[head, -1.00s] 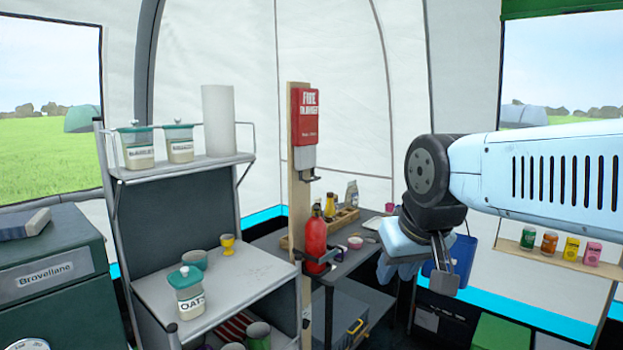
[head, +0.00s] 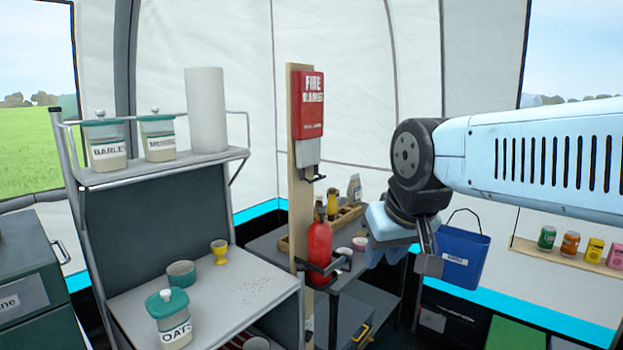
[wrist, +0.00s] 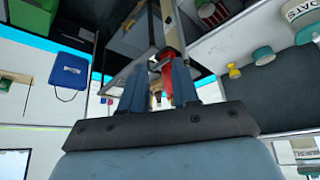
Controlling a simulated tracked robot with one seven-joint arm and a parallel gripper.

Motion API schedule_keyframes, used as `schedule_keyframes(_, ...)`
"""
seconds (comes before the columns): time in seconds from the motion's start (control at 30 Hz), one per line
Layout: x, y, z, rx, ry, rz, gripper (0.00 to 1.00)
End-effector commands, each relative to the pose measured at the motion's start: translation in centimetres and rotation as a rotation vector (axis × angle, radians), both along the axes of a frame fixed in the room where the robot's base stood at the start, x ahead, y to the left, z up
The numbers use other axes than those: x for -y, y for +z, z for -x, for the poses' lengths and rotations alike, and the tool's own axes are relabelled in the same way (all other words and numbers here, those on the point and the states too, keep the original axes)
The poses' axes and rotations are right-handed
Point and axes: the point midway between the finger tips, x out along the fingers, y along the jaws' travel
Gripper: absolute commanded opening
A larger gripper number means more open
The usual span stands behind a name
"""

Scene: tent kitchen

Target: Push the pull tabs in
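A red fire blanket case (head: 308,105) hangs high on a wooden post (head: 293,220) in the middle of the head view. White material (head: 307,152) shows below its lower edge; at this size I cannot make out separate pull tabs. My gripper (head: 429,262) hangs to the right of the post and lower than the case, apart from both. In the wrist view its two blue fingers (wrist: 157,88) stand apart with nothing clearly held between them. I cannot pick out the case in the wrist view.
A red extinguisher (head: 319,250) sits in a dark bracket low on the post. A grey shelf unit (head: 250,290) with jars stands left. A low table (head: 265,242) is behind the post. A blue bucket (head: 465,258) hangs right of my gripper, beside a can shelf (head: 560,258).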

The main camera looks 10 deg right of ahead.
Motion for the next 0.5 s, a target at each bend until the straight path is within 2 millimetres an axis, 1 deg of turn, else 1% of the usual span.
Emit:
schedule_keyframes(0.33, -0.2, -0.1, -0.2, -0.010, -0.003, -0.021, 0.30)
schedule_keyframes(0.43, -0.7, -0.3, -0.9, -0.041, -0.009, -0.089, 0.30)
schedule_keyframes(0.5, -1.3, -0.6, -1.7, -0.073, -0.020, -0.171, 0.30)
